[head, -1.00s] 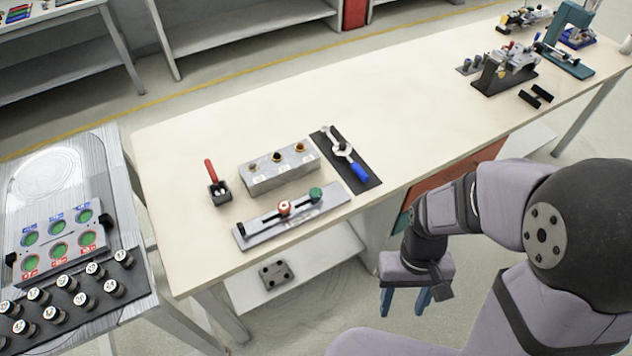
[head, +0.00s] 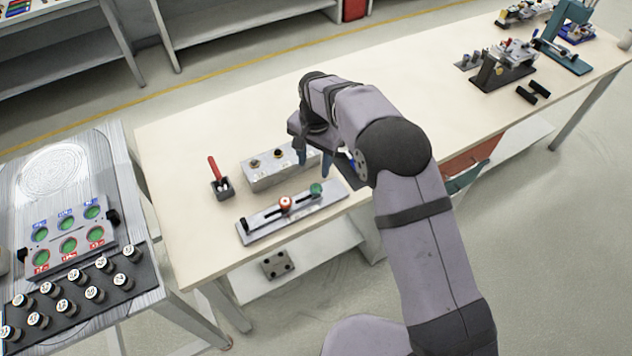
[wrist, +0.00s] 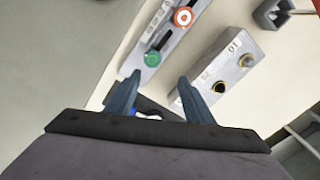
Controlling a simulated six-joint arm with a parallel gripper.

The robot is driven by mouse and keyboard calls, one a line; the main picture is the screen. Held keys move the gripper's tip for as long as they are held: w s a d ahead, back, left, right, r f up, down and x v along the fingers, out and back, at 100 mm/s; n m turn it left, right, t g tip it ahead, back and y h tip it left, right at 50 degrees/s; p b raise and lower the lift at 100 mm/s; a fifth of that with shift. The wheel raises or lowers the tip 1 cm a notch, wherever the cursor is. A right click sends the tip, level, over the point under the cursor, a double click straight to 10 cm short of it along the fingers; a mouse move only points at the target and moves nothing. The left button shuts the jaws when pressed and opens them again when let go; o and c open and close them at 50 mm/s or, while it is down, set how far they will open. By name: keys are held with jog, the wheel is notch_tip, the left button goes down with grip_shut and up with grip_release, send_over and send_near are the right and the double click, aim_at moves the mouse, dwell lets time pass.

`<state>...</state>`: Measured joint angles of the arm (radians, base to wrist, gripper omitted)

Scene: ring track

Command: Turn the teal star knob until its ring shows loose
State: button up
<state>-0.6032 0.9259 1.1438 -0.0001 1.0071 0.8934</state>
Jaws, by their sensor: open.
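The teal star knob (head: 316,189) sits at the right end of a grey slotted track plate (head: 262,226) on the bench. In the wrist view the teal knob (wrist: 152,58) is just beyond my fingertips, slightly left of centre. Its ring is too small to read. A red knob with a white centre (head: 285,203) sits farther left along the track; it also shows in the wrist view (wrist: 183,17). My gripper (head: 313,168) points down, open and empty, above the bench behind the teal knob. Its two blue fingers (wrist: 160,76) are apart, touching nothing visible.
A metal block with several holes or studs (head: 262,180) stands behind the track, close to my fingers. A red-handled tool in a dark holder (head: 222,188) stands left. A dark mat with a blue-handled tool is mostly hidden by my arm. The bench's back is clear.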

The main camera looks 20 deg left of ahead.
aim_at(316, 188)
jog(key=m, duration=0.1)
jog(key=s+m, duration=0.1)
jog(key=m, duration=0.1)
jog(key=shift+d, duration=0.35)
jog(key=m, duration=0.2)
jog(key=shift+s+d+m+g, duration=0.1)
jog(key=shift+s+m+g, duration=0.05)
jog(key=shift+m+g, duration=0.15)
jog(key=shift+f+p, duration=1.5)
jog(key=shift+f, duration=2.15)
jog(key=c, duration=1.1)
jog(key=shift+o, duration=0.2)
